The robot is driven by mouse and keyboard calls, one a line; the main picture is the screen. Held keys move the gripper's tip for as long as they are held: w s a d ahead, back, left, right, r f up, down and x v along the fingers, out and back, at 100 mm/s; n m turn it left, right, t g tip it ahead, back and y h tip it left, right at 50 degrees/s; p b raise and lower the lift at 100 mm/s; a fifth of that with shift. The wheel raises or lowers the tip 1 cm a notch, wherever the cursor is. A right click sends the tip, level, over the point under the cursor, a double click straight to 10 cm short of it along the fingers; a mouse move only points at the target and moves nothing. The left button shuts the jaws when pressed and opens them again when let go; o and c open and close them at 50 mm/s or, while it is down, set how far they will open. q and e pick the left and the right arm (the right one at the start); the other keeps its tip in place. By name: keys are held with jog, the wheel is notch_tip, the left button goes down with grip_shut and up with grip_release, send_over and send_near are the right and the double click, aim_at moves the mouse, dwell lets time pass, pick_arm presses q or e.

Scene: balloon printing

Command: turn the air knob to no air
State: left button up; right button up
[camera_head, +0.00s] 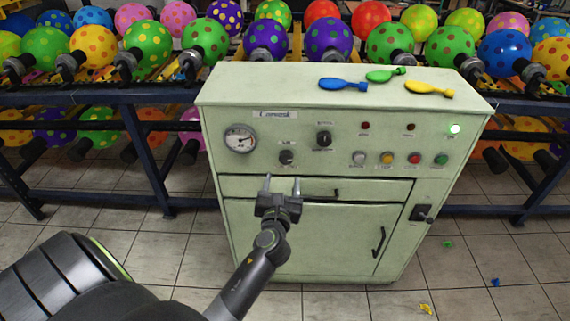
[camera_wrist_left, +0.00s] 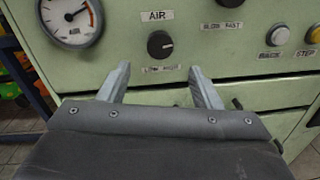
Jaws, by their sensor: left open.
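The air knob (camera_head: 287,158) is a round black dial on the front panel of a pale green machine cabinet (camera_head: 310,235). In the left wrist view the air knob (camera_wrist_left: 160,44) sits under an "AIR" label, with smaller lettering below it. My left gripper (camera_head: 282,184) is open and empty, just below the knob in the head view. In the wrist view its two fingers (camera_wrist_left: 158,82) point up at the panel, one to each side below the knob, not touching it. My right gripper is not in view.
A pressure gauge (camera_head: 240,139) is left of the knob. A second black knob (camera_head: 324,139) and several coloured buttons (camera_head: 399,158) are to the right. A drawer (camera_head: 318,189) lies below. Deflated balloons (camera_head: 343,84) lie on the cabinet top. Balloon racks (camera_head: 110,98) stand behind.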

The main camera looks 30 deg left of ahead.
aim_at(286, 160)
pick_arm(q)
jog(key=x, duration=0.7)
jog(key=shift+w+a, duration=0.2)
jog(key=shift+w, duration=0.15)
jog(key=c, duration=1)
